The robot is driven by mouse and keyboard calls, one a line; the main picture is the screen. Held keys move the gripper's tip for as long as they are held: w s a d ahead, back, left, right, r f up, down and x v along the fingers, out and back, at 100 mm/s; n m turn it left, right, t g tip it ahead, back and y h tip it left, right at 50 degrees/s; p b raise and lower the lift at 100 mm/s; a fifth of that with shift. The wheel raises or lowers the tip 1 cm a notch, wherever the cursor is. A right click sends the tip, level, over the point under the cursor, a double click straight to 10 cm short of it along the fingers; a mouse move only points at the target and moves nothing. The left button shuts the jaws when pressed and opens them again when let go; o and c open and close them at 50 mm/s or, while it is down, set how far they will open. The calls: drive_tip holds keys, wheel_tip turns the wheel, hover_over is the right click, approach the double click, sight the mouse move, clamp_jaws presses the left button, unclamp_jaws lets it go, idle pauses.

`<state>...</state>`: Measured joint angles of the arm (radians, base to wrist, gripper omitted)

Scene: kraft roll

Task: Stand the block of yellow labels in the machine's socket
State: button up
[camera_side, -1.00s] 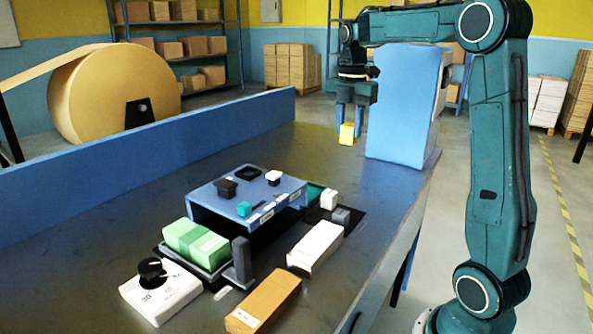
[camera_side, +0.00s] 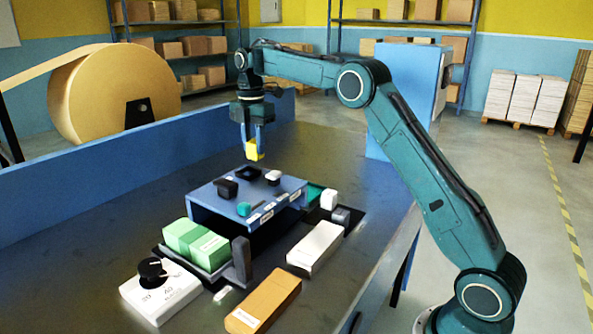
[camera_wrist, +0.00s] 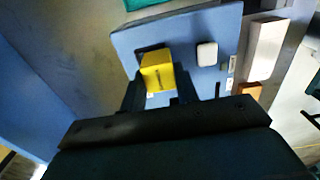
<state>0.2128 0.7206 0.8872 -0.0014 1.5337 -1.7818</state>
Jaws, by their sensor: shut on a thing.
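The block of yellow labels (camera_side: 252,150) is held between the fingers of my gripper (camera_side: 252,143), in the air above the back of the blue machine (camera_side: 225,208). It also shows in the wrist view (camera_wrist: 158,72), between the dark fingers (camera_wrist: 160,92). On the machine's top are a black square socket (camera_side: 248,172), a dark block-like part (camera_side: 227,188), a white button (camera_side: 272,177) and a small teal piece (camera_side: 243,209). In the wrist view the yellow block hides part of the machine's top, with a dark edge showing beside it.
Green blocks (camera_side: 195,243) sit in a dark holder at the machine's front left. A white dial box (camera_side: 160,291), an orange-brown box (camera_side: 263,302) and a white box (camera_side: 315,247) lie in front. A blue barrier (camera_side: 130,165) runs along the back; a tall blue cabinet (camera_side: 402,100) stands at the right.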

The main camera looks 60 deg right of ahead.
drive_tip(key=shift+w+a+f, duration=0.45)
drive_tip(key=shift+w+a, duration=0.3)
drive_tip(key=shift+a, duration=0.1)
drive_tip(key=shift+f, duration=0.15)
drive_tip(key=shift+f, duration=1.05)
drive_tip(key=shift+f, duration=0.8)
idle(1.7)
drive_tip(key=o, duration=1.1)
drive_tip(key=shift+c, duration=0.2)
drive_tip(key=shift+r, duration=0.15)
